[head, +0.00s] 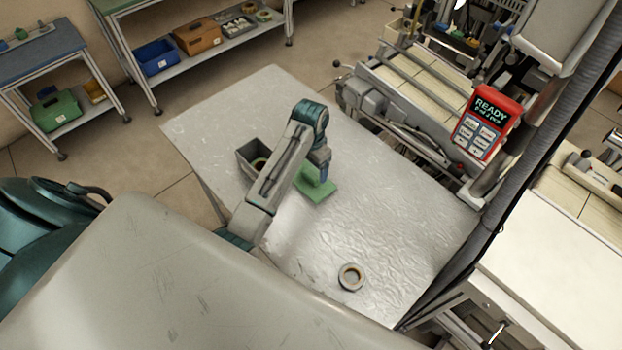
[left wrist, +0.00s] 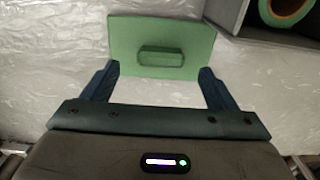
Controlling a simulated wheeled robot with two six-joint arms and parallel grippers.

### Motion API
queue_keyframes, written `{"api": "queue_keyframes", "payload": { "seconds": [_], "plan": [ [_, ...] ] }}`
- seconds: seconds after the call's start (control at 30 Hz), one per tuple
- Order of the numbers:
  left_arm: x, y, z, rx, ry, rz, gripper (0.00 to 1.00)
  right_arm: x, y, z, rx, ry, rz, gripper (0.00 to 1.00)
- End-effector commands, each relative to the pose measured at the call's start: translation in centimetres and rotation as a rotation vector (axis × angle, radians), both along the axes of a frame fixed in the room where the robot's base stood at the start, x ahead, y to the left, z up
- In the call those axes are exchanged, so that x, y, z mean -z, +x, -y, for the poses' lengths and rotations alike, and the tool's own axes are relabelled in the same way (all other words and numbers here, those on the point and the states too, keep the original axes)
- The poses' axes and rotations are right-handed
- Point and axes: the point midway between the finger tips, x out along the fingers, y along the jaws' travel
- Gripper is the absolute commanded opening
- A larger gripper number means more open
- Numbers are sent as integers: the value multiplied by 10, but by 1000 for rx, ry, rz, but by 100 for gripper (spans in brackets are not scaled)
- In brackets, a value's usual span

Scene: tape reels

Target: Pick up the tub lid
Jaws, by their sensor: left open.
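The tub lid (head: 318,187) is a flat green rectangle on the metal table, partly hidden by my left arm in the head view. In the left wrist view the lid (left wrist: 199,35) lies just ahead of the fingertips, with its raised oblong handle (left wrist: 161,57) between their lines. My left gripper (head: 324,172) is above the lid in the head view. In the left wrist view the gripper (left wrist: 158,72) is open, one finger on each side, with nothing held. A grey tub (head: 245,165) stands left of the lid, partly behind my arm. My right gripper is out of view.
A tape reel (head: 351,277) lies on the table (head: 400,210) near the front. Another reel (left wrist: 284,10) sits inside the grey tub. A machine with a red READY panel (head: 487,124) stands beyond the table's right side. The table's right part is clear.

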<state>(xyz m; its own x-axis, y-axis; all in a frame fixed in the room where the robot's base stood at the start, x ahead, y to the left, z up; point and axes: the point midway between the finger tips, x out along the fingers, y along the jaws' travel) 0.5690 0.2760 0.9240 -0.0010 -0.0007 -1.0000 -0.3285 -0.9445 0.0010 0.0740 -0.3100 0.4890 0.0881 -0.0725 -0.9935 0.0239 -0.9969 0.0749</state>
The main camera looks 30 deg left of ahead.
Motion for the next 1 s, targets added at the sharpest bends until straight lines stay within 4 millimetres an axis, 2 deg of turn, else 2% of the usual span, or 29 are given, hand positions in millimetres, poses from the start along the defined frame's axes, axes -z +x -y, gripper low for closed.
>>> {"api": "queue_keyframes", "payload": {
  "seconds": [0.03,0.17,0.3,0.57,0.6,0.83,1.0],
  "plan": [
    [3,-1,0,0,0,-6,80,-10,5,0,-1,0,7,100],
    [21,0,-1,0,0,-5,80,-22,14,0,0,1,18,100],
    [39,1,-1,0,1,-3,80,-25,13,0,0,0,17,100],
    [45,1,-1,0,1,-1,80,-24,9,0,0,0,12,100],
    [45,1,-1,0,1,-1,78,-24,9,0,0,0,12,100],
    [45,1,-1,0,0,-1,33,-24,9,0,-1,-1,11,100],
    [44,1,-1,0,0,0,32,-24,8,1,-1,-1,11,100]
  ]
}}
